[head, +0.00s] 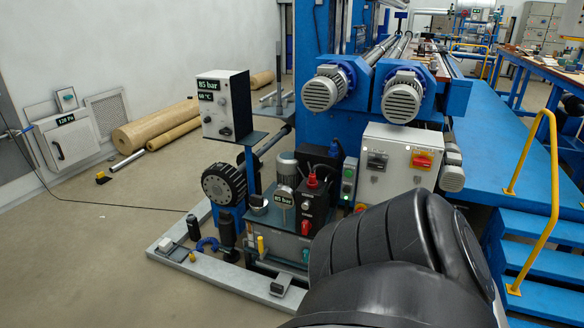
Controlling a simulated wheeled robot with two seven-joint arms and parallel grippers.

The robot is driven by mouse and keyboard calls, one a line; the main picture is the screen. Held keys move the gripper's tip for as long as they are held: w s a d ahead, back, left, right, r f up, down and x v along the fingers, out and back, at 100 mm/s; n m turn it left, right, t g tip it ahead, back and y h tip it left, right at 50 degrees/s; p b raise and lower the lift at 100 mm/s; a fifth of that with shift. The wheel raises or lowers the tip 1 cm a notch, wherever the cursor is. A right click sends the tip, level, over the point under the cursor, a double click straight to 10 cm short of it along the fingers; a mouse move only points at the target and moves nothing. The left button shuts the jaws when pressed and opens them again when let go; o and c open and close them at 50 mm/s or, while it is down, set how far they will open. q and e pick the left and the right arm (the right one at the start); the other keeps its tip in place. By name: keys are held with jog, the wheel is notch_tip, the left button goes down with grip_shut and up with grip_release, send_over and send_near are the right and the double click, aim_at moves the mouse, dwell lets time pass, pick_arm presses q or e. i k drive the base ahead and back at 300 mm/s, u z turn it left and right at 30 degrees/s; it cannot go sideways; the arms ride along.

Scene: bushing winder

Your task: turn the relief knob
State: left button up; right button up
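A hydraulic power unit stands left of centre in the head view, with a grey tank (275,243) and a dark valve block (311,205) on top. A red knob (312,181) sits on top of the block, and a second red knob (305,228) is lower on its front. I cannot tell which is the relief knob. A black link of my own arm covers the lower right and hides part of the unit's right side. Neither gripper shows.
A white control box (225,105) reading 85 bar and 60 °C stands on a post above the unit. An electrical cabinet (393,165) stands behind my arm. Blue steps (540,265) with a yellow rail (550,170) are at right. The floor at left is mostly clear.

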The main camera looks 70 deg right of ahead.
aim_at(307, 203)
jog(key=z, duration=0.45)
jog(key=i, duration=2)
jog(key=z, duration=1.85)
jog(key=i, duration=1)
jog(key=z, duration=1.05)
jog(key=i, duration=0.5)
